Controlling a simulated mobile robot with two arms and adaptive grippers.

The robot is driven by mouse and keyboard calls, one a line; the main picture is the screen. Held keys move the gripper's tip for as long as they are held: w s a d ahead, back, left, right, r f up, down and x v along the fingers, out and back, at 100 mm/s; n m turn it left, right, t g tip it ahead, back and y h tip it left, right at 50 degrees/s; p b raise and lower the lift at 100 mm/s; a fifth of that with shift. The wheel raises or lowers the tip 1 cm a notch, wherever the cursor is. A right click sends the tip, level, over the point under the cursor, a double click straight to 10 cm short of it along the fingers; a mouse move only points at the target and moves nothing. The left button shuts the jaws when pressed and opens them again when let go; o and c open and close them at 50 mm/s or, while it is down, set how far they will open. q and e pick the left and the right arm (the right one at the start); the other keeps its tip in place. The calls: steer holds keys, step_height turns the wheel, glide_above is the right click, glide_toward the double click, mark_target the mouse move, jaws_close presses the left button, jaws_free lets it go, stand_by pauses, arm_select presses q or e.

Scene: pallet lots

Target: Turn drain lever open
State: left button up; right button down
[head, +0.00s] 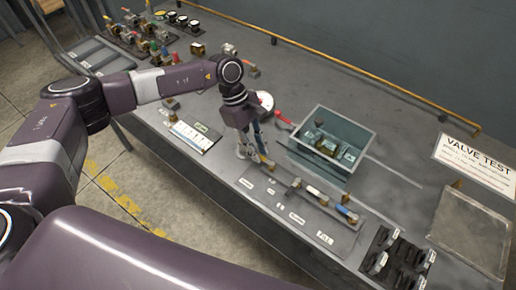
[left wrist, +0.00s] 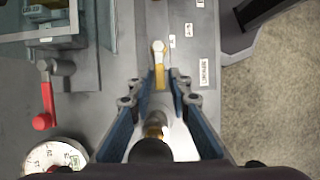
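My left gripper (head: 251,152) points down over the front part of the bench, by the row of pipe fittings. In the left wrist view its blue-grey fingers (left wrist: 159,90) are apart. A small yellow-brass lever (left wrist: 158,76) lies between and just beyond the fingertips, with clear gaps on both sides. A white label (left wrist: 204,72) is beside it, too small to read. A red lever (head: 283,118) sits behind the gripper, near a round gauge (head: 265,101); it also shows in the left wrist view (left wrist: 46,104). I cannot tell which lever is the drain. My right gripper is out of view.
A clear-walled bin (head: 334,143) with parts stands right of the gripper. A blue-handled fitting (head: 346,214) and several labels lie along the front. A black rack (head: 398,255) and a valve test sign (head: 478,162) are at the right. Bare bench lies behind the bin.

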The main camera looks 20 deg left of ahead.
arm_select(q)
jaws_close()
